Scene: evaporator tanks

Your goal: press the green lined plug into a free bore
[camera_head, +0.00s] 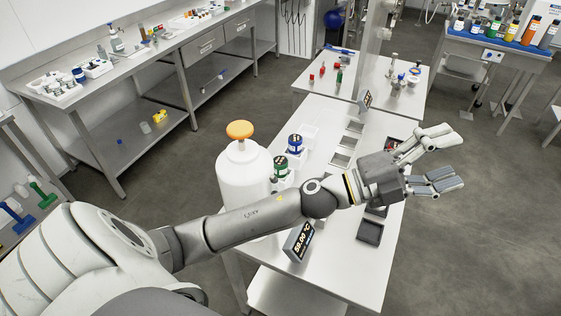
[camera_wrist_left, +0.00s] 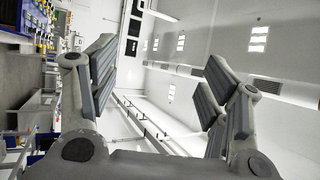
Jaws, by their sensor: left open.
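My left gripper (camera_head: 453,157) is open and empty, reaching past the right edge of the white table (camera_head: 318,290). Its spread fingers also show in the left wrist view (camera_wrist_left: 160,62), with only wall and ceiling between them. I cannot make out the green lined plug for certain. A small green upright piece (camera_head: 339,76) stands on the far white table, too small to identify. I cannot make out any bore. My left forearm and hand cover part of the near table. My right gripper is not in view.
A white tank with an orange cap (camera_head: 239,131) stands beside my forearm. A temperature display (camera_head: 299,241) and a dark tray (camera_head: 370,232) are on the near table. Open floor (camera_head: 480,240) lies right.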

